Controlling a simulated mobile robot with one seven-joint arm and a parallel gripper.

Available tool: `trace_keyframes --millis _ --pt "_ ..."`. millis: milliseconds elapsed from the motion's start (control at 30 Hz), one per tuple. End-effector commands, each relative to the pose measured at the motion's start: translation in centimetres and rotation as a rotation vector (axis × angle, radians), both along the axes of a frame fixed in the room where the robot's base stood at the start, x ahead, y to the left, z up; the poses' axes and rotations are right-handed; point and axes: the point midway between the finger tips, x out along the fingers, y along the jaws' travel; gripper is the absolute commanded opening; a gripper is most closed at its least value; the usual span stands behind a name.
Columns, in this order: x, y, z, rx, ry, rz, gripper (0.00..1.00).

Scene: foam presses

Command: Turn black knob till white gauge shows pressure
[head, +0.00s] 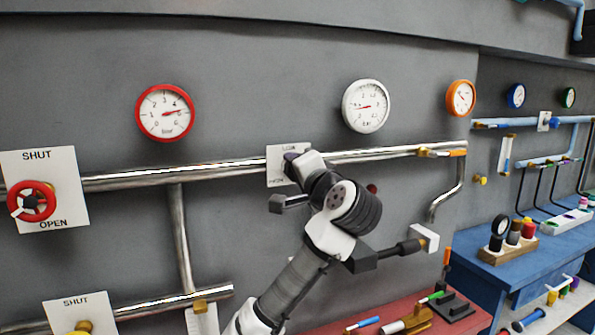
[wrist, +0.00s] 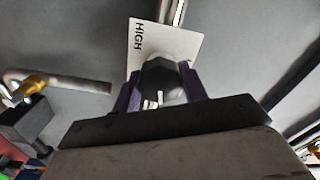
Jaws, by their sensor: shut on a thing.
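The black knob (wrist: 163,77) sits on a white plate lettered HIGH in the wrist view. My gripper (wrist: 158,88) is shut on it, one purple finger on each side. In the head view my gripper (head: 292,160) reaches the white plate (head: 275,168) on the wall pipe, and hides the knob and part of the plate's lettering. The white gauge (head: 366,106) hangs on the wall above and right of my gripper. Its needle lies near level, but its exact reading is too small to tell.
A red gauge (head: 165,112) and an orange gauge (head: 460,98) flank the white one. A red handwheel (head: 32,201) is at far left. A long silver pipe (head: 215,170) runs along the wall. A red bench (head: 455,325) with tools and a blue bench (head: 470,243) stand at lower right.

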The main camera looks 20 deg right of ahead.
Motion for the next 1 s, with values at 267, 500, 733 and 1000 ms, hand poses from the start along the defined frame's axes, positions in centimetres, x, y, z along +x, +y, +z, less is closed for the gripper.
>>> trace_keyframes --millis 267,500,733,1000 --pt "0.0 0.05 0.1 0.262 0.009 0.002 0.2" --pt "0.02 0.07 0.09 0.491 0.018 0.002 0.2" --pt "0.02 0.08 0.13 0.709 0.025 0.002 0.2" --pt "0.0 0.04 0.12 0.955 0.032 0.001 0.2"
